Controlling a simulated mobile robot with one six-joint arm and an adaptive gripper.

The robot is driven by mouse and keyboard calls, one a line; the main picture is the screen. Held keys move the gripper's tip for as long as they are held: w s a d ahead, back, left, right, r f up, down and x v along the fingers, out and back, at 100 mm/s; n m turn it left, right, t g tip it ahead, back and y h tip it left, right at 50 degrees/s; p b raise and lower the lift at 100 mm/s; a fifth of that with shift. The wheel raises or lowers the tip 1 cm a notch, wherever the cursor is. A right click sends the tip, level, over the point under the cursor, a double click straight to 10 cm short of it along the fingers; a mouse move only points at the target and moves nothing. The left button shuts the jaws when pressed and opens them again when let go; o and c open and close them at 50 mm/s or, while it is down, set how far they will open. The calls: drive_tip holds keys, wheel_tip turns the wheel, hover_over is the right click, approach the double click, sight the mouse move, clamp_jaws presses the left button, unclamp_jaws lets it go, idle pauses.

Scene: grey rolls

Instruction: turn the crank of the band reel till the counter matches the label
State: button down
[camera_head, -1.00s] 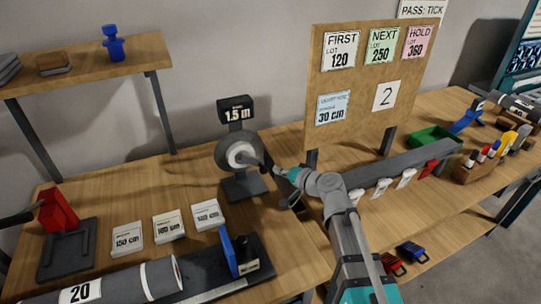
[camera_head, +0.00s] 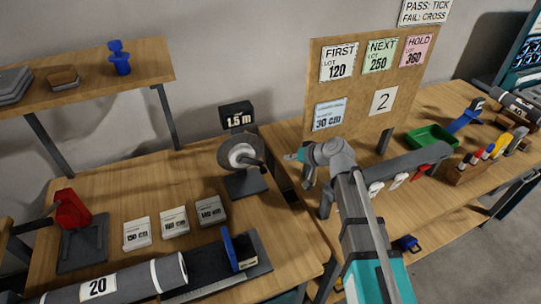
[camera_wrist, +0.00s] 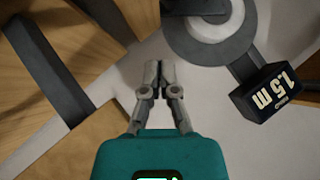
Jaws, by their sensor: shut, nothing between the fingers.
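The band reel (camera_head: 226,150) stands on a dark base on the left bench, its crank (camera_head: 252,162) sticking out to the right. Its counter (camera_head: 238,117) reads 1.5 m; the counter also shows in the wrist view (camera_wrist: 272,94). The reel (camera_wrist: 178,38) is partly cut off at the top there. My gripper (camera_wrist: 158,66) is shut and empty, with its fingertips apart from the reel. In the head view its end (camera_head: 288,156) is right of the crank, clear of it. A blue label on the board (camera_head: 331,115) appears to read 30 cm.
A grey roll marked 20 (camera_head: 140,282) lies in front. A red device (camera_head: 72,208) stands far left. The board (camera_head: 345,75) rises behind my arm.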

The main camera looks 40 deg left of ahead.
drive_tip(key=shift+a+f, duration=0.1)
drive_tip(key=shift+f, duration=0.05)
drive_tip(key=b+x, duration=0.5)
drive_tip(key=x, duration=0.4)
drive_tip(key=shift+a+f+b, duration=0.2)
drive_tip(key=shift+a+b, duration=0.1)
drive_tip(key=shift+b, duration=0.1)
